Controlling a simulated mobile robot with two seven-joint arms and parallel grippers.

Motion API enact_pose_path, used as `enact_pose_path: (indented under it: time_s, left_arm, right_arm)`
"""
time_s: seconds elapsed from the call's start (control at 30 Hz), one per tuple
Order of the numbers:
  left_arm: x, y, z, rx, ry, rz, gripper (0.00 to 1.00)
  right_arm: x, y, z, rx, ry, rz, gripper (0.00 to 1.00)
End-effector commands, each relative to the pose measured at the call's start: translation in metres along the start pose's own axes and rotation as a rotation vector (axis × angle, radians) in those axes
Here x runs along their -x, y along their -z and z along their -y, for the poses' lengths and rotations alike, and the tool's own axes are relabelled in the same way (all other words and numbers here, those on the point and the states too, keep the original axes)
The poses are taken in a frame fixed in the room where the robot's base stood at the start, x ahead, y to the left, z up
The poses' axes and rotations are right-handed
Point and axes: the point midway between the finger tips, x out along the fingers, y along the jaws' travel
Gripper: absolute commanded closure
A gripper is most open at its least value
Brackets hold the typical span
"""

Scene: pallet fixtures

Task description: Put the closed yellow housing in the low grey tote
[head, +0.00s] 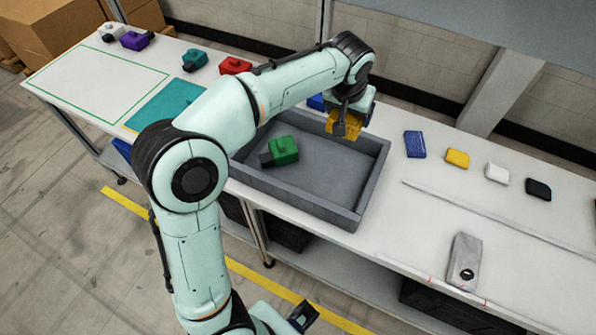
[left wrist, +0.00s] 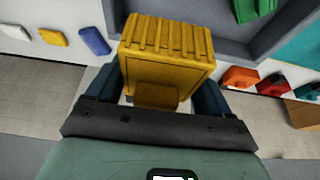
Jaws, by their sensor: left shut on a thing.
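The yellow housing (head: 344,123) is held in my left gripper (head: 350,110) above the low grey tote (head: 372,183), near its far rim. In the left wrist view the housing (left wrist: 165,45) shows a ribbed yellow top and sits between the dark blue fingers of my left gripper (left wrist: 158,103), which is shut on it. It looks closed, but its far side is hidden. A green housing (head: 284,149) with a dark part lies in the tote at its left end. A dark, teal-backed part (head: 303,317) at the bottom edge may be my right gripper; its jaws are not clear.
The tote floor is bare in the middle and right. Blue (head: 415,144), yellow (head: 457,158), white (head: 497,173) and black (head: 538,189) pieces stand to its right. A grey device (head: 464,262) lies near the front edge. Red (head: 235,66) and purple (head: 137,40) items stand at left.

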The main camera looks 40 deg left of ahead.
Motion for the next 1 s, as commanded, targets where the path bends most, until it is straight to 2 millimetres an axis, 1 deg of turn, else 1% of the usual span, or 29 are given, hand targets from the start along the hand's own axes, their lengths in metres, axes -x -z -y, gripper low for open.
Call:
enact_pose_path:
  time_s: [0.03, 0.13, 0.23, 0.37, 0.6, 0.7, 0.8, 0.97, 1.0]
  left_arm:
    - [0.003, -0.002, -0.003, -0.011, -0.005, -0.004, 0.56]
    - [0.002, -0.006, -0.007, -0.025, -0.009, -0.007, 0.56]
    - [-0.010, -0.012, -0.007, -0.030, -0.008, -0.004, 0.56]
    - [-0.041, -0.025, -0.006, -0.030, -0.006, -0.001, 0.56]
    - [-0.101, -0.050, -0.006, -0.030, -0.007, 0.000, 0.56]
    - [-0.121, -0.058, -0.006, -0.029, -0.007, -0.002, 0.56]
    - [-0.135, -0.063, -0.006, -0.029, -0.008, -0.004, 0.56]
    - [-0.146, -0.067, -0.006, -0.027, -0.008, -0.007, 0.56]
    - [-0.150, -0.069, -0.006, -0.028, -0.007, -0.005, 0.56]
  right_arm:
    - [0.001, 0.000, 0.001, 0.000, 0.000, -0.001, 0.12]
    - [0.001, 0.000, 0.001, 0.000, 0.000, 0.000, 0.12]
    - [-0.002, -0.001, -0.001, 0.000, 0.000, 0.001, 0.12]
    - [-0.009, -0.004, -0.004, -0.002, -0.002, 0.006, 0.12]
    - [-0.019, -0.007, -0.009, -0.004, -0.004, 0.011, 0.12]
    - [-0.021, -0.007, -0.010, -0.004, -0.004, 0.012, 0.12]
    - [-0.022, -0.008, -0.011, -0.004, -0.004, 0.013, 0.12]
    - [-0.023, -0.008, -0.011, -0.004, -0.005, 0.013, 0.12]
    - [-0.024, -0.008, -0.011, -0.005, -0.005, 0.014, 0.12]
